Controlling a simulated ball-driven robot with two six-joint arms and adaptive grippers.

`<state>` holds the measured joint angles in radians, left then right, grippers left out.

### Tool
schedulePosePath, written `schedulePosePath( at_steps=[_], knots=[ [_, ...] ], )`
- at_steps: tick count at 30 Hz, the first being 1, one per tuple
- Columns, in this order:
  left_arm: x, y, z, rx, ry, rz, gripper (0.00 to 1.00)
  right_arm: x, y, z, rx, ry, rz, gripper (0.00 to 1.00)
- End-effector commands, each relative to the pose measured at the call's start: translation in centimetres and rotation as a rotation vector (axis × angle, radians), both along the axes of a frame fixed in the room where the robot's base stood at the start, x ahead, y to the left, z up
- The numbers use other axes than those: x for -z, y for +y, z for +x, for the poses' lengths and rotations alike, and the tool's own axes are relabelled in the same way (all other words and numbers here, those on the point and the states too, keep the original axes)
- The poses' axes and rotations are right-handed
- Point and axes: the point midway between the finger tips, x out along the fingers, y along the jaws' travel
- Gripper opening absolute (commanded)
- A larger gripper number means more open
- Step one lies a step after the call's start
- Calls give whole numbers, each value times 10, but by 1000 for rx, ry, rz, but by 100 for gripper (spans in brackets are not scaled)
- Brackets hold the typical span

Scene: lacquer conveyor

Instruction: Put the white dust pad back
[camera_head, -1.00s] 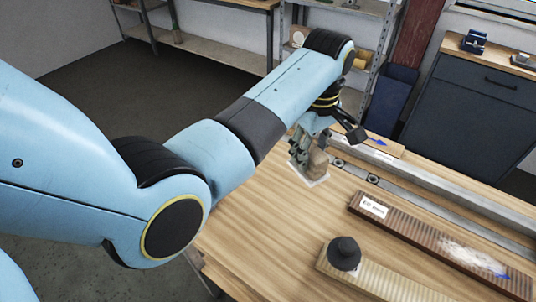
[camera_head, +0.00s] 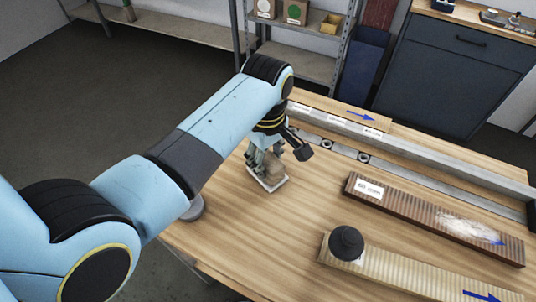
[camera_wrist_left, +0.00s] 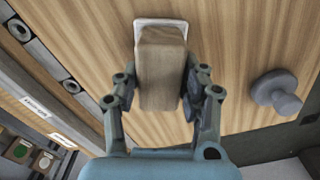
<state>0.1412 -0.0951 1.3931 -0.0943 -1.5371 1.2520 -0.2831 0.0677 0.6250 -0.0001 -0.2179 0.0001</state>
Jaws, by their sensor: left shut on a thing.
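The white dust pad (camera_head: 277,185) is a flat white plate under a wooden block handle (camera_head: 274,168). It is near the left part of the wooden table. In the left wrist view the white plate (camera_wrist_left: 160,22) shows around the far end of the wooden handle. My left gripper (camera_head: 267,163) is shut on the handle, with a finger on each side of it in the left wrist view (camera_wrist_left: 163,85). I cannot tell whether the plate touches the table or hangs just above it. My right gripper is not in view.
A grey round knob (camera_wrist_left: 278,92) stands right of the pad in the wrist view. A ribbed brown board (camera_head: 410,205) with white dust and a pale ribbed board (camera_head: 400,272) with a black knob (camera_head: 347,242) lie at right. A metal rail (camera_head: 430,159) runs behind.

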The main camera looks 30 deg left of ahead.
Motion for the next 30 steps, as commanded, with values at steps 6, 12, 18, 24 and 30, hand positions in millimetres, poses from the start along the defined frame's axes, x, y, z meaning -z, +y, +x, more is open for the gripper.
schedulePosePath(
  at_steps=[6,12,18,24,30],
  knots=[
    [2,0,1,0,-1,1,57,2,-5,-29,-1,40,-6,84],
    [2,0,1,0,-1,0,65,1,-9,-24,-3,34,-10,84],
    [-3,0,1,0,-2,-1,65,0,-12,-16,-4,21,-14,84],
    [-36,-1,2,-1,-7,-1,65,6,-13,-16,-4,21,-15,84],
    [-83,0,2,-1,-6,0,65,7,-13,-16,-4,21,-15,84]
  ],
)
